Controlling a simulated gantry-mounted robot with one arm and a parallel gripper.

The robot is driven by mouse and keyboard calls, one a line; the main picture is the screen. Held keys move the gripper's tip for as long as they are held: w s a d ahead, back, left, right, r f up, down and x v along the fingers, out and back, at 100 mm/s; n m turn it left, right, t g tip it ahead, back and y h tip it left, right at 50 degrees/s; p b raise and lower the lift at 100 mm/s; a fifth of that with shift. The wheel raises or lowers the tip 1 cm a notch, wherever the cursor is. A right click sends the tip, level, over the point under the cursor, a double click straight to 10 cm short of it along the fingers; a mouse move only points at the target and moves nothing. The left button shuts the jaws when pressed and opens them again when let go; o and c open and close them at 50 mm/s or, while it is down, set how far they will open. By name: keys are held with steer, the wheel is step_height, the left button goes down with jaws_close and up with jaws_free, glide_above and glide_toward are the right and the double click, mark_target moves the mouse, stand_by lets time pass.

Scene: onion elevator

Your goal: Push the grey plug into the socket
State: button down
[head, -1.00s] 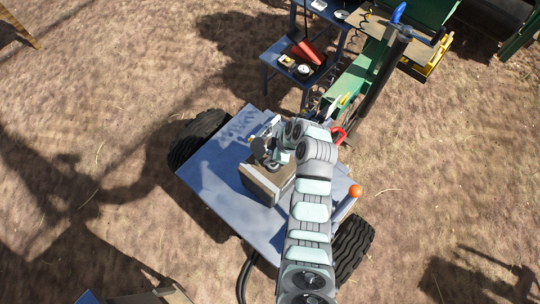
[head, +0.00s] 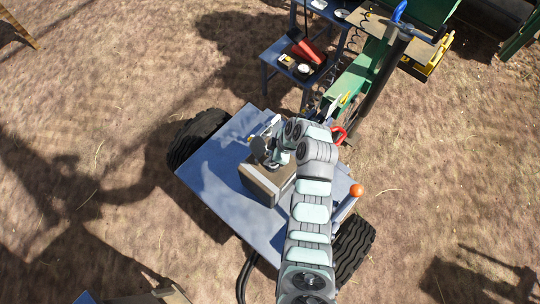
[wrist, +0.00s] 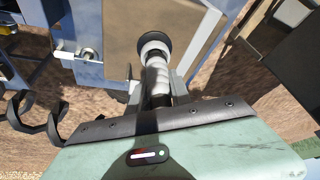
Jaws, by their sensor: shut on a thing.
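My gripper (wrist: 157,92) shows in the wrist view, its fingers shut around a pale grey cylindrical plug (wrist: 156,72). A dark round disc with a light centre (wrist: 154,42) is at the plug's far end, close to a box with a tan face (wrist: 198,30). I cannot tell whether the plug touches anything there. In the head view my gripper (head: 274,152) is over the box (head: 262,183) on the blue cart deck (head: 225,180). The arm partly covers this area. I cannot make out the socket clearly in either view.
The blue cart has black tyres (head: 200,135) and an orange ball (head: 356,190) at its right edge. A blue shelf stand (head: 300,66) and a green beam (head: 357,82) stand beyond it. A metal latch (wrist: 82,53) is on a blue panel. Open ground lies left.

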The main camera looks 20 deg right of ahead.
steer(key=shift+f+b, duration=0.3)
steer(key=shift+f, duration=0.05)
steer(key=c, duration=1.1)
jaws_free()
steer(key=shift+o, duration=0.4)
steer(key=o, duration=0.3)
steer(key=shift+o, duration=0.2)
steer(key=shift+r, duration=0.5)
steer(key=shift+r+p, duration=1.1)
steer(key=shift+r, duration=1.9)
